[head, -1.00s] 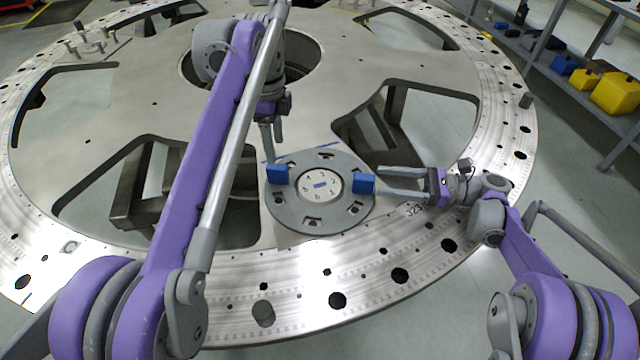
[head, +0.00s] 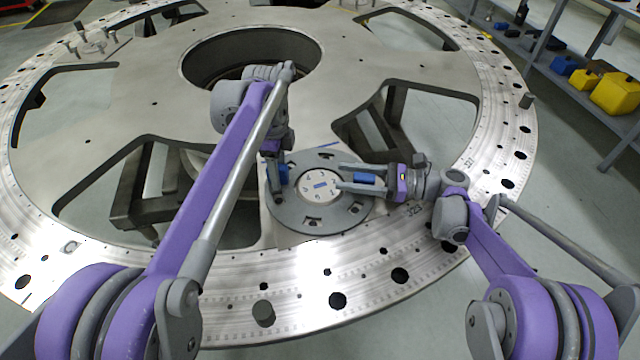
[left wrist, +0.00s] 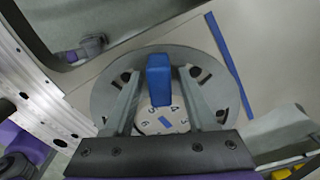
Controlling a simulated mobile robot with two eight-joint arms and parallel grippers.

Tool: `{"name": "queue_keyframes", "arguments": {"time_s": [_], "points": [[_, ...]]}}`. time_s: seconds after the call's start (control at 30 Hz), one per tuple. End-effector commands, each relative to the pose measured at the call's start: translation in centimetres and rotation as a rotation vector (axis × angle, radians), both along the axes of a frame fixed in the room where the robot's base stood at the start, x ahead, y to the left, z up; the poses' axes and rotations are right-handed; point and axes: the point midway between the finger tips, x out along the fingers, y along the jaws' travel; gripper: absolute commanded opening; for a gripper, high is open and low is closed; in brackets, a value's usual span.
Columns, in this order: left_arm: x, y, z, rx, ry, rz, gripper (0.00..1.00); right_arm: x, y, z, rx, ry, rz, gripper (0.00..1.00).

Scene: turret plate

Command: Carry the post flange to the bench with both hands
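The post flange (head: 310,220) is a flat grey ring with slots and holes, lying on the turret plate (head: 300,290). A pale numbered disc (head: 318,187) shows at its centre. Two blue blocks stand on its left and right sides. My left gripper (head: 275,178) is at the left blue block (head: 284,173). In the left wrist view its fingers stand open on both sides of this block (left wrist: 159,78), with gaps visible. My right gripper (head: 342,177) has its fingers open around the right blue block (head: 364,179). The bench cannot be made out for certain.
The plate has large cut-outs (head: 400,130) and a round central opening (head: 245,60). A small plate with pegs (head: 92,45) sits at the far left. A shelf at the right holds yellow (head: 615,93) and blue bins (head: 563,65). A dark peg (head: 263,313) stands near the front edge.

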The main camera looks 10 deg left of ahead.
Motion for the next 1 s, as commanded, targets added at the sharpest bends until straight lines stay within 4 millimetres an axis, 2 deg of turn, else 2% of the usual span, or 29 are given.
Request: {"name": "queue_keyframes", "arguments": {"time_s": [0.03, 0.2, 0.3, 1.0], "points": [[0.00, 0.00, 0.01, 0.000, 0.000, 0.000, 0.45, 0.00, -0.02, 0.00, 0.000, 0.000, 0.000, 0.45], [0.00, 0.00, 0.01, 0.000, 0.000, 0.000, 0.15, 0.01, -0.03, 0.00, 0.000, 0.000, 0.000, 0.15], [0.00, 0.00, 0.02, 0.000, 0.000, 0.000, 0.00, 0.01, -0.03, 0.00, 0.000, 0.000, 0.000, 0.00], [0.00, 0.01, 0.04, 0.000, 0.000, 0.000, 0.00, 0.01, -0.05, 0.00, 0.000, 0.000, 0.000, 0.00]]}}
